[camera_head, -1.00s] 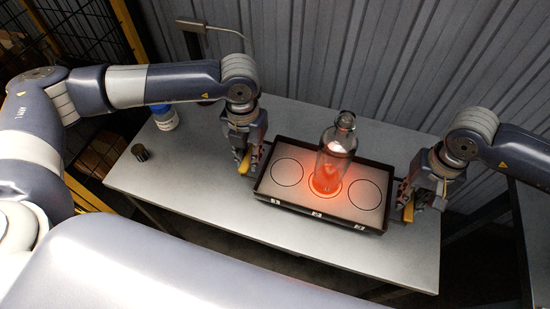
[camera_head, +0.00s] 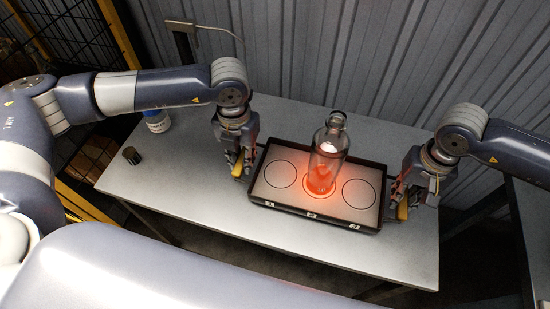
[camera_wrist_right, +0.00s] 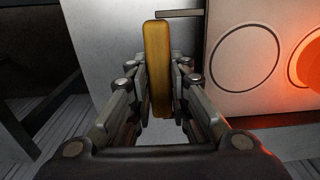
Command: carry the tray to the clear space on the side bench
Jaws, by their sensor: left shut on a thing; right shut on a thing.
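The dark-rimmed tray (camera_head: 315,215) is over the right half of the grey bench; I cannot tell whether it touches the top. Its pale floor has three ringed places, and a clear bottle glowing orange at its base (camera_head: 330,155) stands upright on the middle one. The outer two are empty. My left gripper (camera_head: 240,170) is shut on the tray's left handle, mostly hidden by the fingers. My right gripper (camera_head: 401,208) is shut on the yellow right handle, which also shows between the fingers in the right wrist view (camera_wrist_right: 157,65).
A corrugated wall (camera_head: 330,60) runs behind, and a yellow-framed fence (camera_head: 118,35) is at the left.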

